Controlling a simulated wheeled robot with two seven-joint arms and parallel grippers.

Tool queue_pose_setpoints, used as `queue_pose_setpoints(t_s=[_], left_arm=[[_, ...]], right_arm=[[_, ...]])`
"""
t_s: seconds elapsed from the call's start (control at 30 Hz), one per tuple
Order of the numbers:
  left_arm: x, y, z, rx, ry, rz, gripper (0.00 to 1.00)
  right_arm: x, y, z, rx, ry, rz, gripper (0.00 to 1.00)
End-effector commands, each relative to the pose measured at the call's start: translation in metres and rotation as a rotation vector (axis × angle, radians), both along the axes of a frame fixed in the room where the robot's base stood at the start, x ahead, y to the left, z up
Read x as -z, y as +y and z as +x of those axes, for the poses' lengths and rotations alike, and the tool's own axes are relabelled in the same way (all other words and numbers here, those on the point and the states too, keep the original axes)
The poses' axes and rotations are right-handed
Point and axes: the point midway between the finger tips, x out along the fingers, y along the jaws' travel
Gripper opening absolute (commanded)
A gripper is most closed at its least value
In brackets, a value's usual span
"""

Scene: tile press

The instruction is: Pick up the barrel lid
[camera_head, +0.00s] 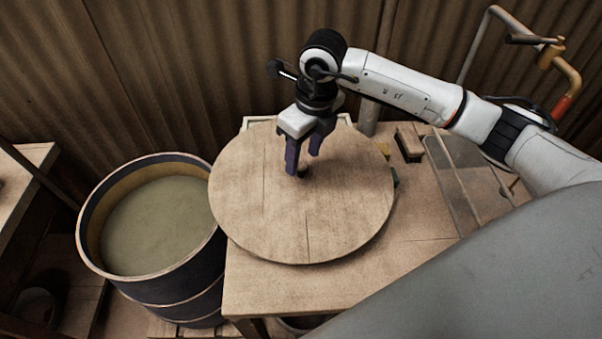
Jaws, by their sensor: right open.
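The barrel lid (290,215) is a round wooden disc lying on the wooden table, its left edge reaching past the table's edge. A small dark knob (303,170) stands near its upper middle, partly hidden by my fingers. My right gripper (304,169) points down over the lid with its two purple-grey fingers apart, at the knob. I cannot tell whether the fingers touch it. The open barrel (170,300) stands left of the table, filled with murky greenish liquid. My left gripper is not in view.
The table (260,290) has bare room in front of the lid. A brush-like block (409,144) and a clear panel (450,180) lie to the right. A pipe with a tap (551,54) stands at the upper right. A corrugated wall (200,60) closes the back.

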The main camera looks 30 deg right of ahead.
Motion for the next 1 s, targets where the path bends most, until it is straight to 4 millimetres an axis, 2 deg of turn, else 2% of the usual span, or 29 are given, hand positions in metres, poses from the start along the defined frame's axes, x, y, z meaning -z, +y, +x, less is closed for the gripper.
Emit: queue_pose_setpoints(t_s=[0.1,0.2,0.43,0.47,0.73,1.0], left_arm=[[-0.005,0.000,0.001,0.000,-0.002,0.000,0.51],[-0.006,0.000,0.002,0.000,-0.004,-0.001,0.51],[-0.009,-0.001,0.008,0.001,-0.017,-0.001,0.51],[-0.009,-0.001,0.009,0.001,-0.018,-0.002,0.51],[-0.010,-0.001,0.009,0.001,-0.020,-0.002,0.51],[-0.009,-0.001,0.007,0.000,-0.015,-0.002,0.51]], right_arm=[[0.018,0.001,0.002,0.000,0.003,0.000,0.47],[0.025,0.001,0.004,0.000,0.001,0.001,0.47],[0.028,0.001,0.004,0.000,0.000,0.000,0.47],[0.028,0.001,0.004,0.000,0.000,0.000,0.45],[0.027,0.001,0.004,0.000,0.000,0.000,0.00],[0.027,0.001,0.004,0.000,0.000,0.000,0.00]])
